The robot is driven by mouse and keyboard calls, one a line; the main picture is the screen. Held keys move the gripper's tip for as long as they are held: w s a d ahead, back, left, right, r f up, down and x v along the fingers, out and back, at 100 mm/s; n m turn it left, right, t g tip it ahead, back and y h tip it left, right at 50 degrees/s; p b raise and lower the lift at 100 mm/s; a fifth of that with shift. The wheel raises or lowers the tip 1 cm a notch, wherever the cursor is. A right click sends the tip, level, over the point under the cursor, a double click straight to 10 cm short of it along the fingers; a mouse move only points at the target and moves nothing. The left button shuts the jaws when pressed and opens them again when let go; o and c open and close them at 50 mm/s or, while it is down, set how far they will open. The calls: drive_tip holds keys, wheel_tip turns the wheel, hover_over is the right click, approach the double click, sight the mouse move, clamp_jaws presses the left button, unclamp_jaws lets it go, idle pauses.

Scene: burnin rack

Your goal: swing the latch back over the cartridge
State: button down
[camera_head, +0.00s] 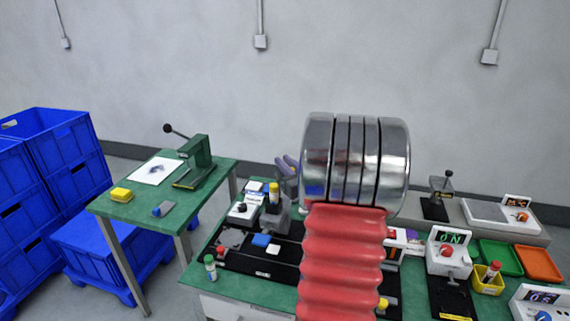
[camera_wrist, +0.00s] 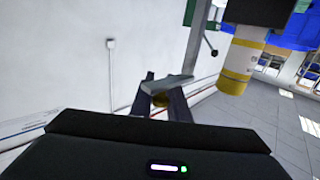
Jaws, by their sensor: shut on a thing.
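The cartridge (camera_wrist: 243,62), white with yellow bands, shows at the upper right of the wrist view. In the head view its yellow top (camera_head: 273,187) stands upright in a grey holder (camera_head: 273,219) on the green bench. The grey latch (camera_wrist: 172,83) reaches to my gripper (camera_wrist: 161,103) in the wrist view, beside the cartridge and apart from it. My gripper's dark fingers are shut on the latch around a small yellow part. In the head view my gripper (camera_head: 288,166) is just right of the cartridge top, partly hidden by my arm.
My arm hides the middle of the bench (camera_head: 225,285). A white box with a dial (camera_head: 243,211) stands left of the holder, and a blue-topped block (camera_head: 261,240) lies in front. A green-capped vial (camera_head: 210,266) is at the front left. A yellow bin (camera_head: 487,282) stands at the right.

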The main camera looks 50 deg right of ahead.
drive_tip(key=shift+s+a+m+h, duration=0.15)
drive_tip(key=shift+m+h, duration=0.25)
drive_tip(key=shift+h, duration=0.1)
drive_tip(key=shift+s+a+m+g+h, duration=0.2)
drive_tip(key=shift+s+m+g+h, duration=0.1)
drive_tip(key=shift+m+g+h, duration=1.35)
drive_tip(key=shift+s+a+m+g+h, duration=0.2)
drive_tip(key=shift+s+m+g+h, duration=0.15)
drive_tip(key=shift+m+g+h, duration=1.25)
drive_tip(key=shift+s+a+m+g+h, duration=0.25)
drive_tip(key=shift+m+g+h, duration=1)
drive_tip(key=shift+g, duration=0.7)
drive_tip(key=shift+s+a+m+g+h, duration=0.25)
drive_tip(key=shift+m+g, duration=0.6)
drive_tip(key=shift+g, duration=0.55)
drive_tip(key=shift+a+m+g+h, duration=0.1)
drive_tip(key=shift+m+g+h, duration=0.25)
drive_tip(key=shift+m+g, duration=0.8)
drive_tip(key=shift+s+a+m+g+y, duration=0.1)
drive_tip(key=shift+a+m+g+y, duration=0.15)
drive_tip(key=shift+m+g, duration=0.75)
drive_tip(key=shift+a+m+g+y, duration=0.2)
drive_tip(key=shift+m+g, duration=0.2)
drive_tip(key=shift+g, duration=1.25)
drive_tip(key=shift+s+a+m+g+y, duration=0.2)
drive_tip(key=shift+m+g, duration=0.5)
drive_tip(key=shift+g, duration=0.6)
drive_tip(key=shift+w, duration=0.15)
